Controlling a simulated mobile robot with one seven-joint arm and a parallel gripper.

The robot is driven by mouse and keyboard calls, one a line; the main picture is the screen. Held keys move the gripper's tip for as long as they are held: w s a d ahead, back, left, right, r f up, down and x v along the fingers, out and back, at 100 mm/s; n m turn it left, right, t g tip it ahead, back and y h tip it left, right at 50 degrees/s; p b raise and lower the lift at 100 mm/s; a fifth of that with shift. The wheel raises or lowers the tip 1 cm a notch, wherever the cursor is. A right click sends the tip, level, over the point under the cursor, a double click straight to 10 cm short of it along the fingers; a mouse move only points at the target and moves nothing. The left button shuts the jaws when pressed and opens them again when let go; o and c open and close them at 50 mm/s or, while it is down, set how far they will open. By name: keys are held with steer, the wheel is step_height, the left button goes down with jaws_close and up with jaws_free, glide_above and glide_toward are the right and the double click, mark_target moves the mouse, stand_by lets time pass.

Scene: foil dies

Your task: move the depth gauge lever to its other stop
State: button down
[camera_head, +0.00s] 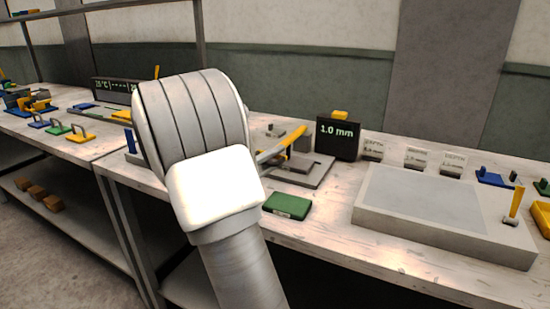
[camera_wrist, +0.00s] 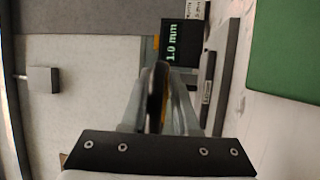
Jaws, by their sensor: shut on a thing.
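The depth gauge stands on the bench, with a grey base plate (camera_head: 318,178) and a black display (camera_head: 338,138) reading "1.0 mm". The display also shows in the wrist view (camera_wrist: 178,45). The yellow lever (camera_head: 296,137) slants up to the right, just left of the display. In the wrist view the lever (camera_wrist: 155,95) is seen nearly end-on, dark with a yellow side, between my fingers. My gripper (camera_wrist: 157,100) is shut on it. In the head view my arm hides most of the gripper and the left part of the gauge.
A green block (camera_head: 287,206) lies at the bench's front edge, close to my arm. A large grey box (camera_head: 400,228) with another yellow lever (camera_head: 516,204) stands to the right. Small labelled blocks (camera_head: 416,157) stand behind it. Padlock-like pieces (camera_head: 80,136) lie on the left bench.

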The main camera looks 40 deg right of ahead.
steer(key=shift+w+r, duration=0.1)
steer(key=shift+r, duration=0.2)
steer(key=w+d+r+n+y+p, duration=0.1)
steer(key=d+r+y+p, duration=0.25)
steer(key=r+p, duration=0.6)
steer(key=w+d+r+n+y+p, duration=0.15)
steer(key=r+y+p, duration=0.35)
steer(key=p, duration=0.8)
steer(key=w+d+r+y+p, duration=0.1)
steer(key=w+d+r+p, duration=0.1)
steer(key=d+p, duration=0.4)
steer(key=w+d+r+n+g+y+p, duration=0.1)
steer(key=w+d+r+p, duration=0.1)
steer(key=d+r+p, duration=0.3)
steer(key=d+p, duration=0.1)
steer(key=p, duration=0.3)
steer(key=shift+w+d+r, duration=0.15)
steer(key=shift+w+d, duration=0.15)
steer(key=shift+w, duration=0.1)
